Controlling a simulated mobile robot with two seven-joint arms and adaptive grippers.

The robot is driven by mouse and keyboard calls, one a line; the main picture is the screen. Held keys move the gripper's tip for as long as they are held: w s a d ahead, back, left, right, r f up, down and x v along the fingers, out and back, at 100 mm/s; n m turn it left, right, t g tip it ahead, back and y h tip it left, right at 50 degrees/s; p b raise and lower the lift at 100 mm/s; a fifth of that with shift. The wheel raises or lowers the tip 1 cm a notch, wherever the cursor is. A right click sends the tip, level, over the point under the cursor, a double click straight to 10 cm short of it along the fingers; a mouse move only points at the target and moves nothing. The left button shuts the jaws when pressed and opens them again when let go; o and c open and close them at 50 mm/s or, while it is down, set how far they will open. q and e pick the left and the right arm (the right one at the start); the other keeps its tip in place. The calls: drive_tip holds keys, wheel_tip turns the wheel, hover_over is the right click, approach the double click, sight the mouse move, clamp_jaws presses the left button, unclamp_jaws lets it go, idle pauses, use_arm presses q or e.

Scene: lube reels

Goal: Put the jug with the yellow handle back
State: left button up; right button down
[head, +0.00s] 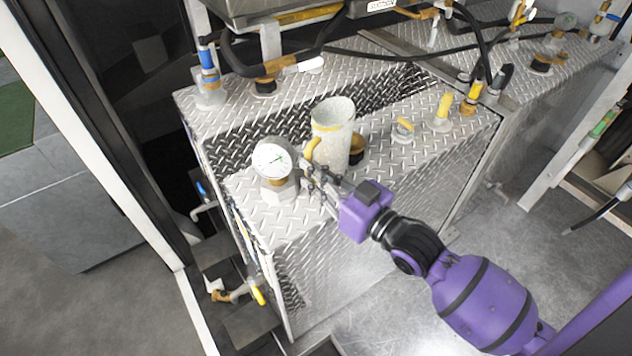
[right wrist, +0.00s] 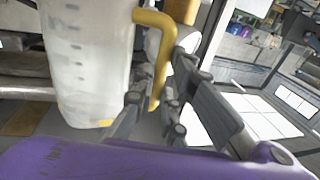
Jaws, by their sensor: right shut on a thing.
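The jug (head: 338,122) is a pale, worn, tall measuring jug with a yellow rim and a yellow handle (head: 310,152). It is upright over the diamond-plate top (head: 230,123) of the tank; I cannot tell whether its base touches the plate. My right gripper (head: 314,172) is shut on the handle, on the jug's near left side. In the right wrist view the jug (right wrist: 85,55) fills the left part, and its handle (right wrist: 160,45) runs down between the fingers (right wrist: 157,92). My left gripper is not in view.
A dial gauge (head: 272,159) stands close left of the jug. A dark and brass cap (head: 357,147) is just behind it on the right. Yellow-topped fittings (head: 441,112) stand farther right. Hoses (head: 405,60) cross the back. Some plate right of the jug is bare.

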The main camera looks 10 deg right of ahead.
drive_tip(key=shift+f, duration=1.1)
drive_tip(key=shift+f, duration=0.2)
drive_tip(key=c, duration=1.8)
unclamp_jaws()
drive_tip(key=shift+s+f, duration=0.1)
drive_tip(key=shift+o, duration=0.2)
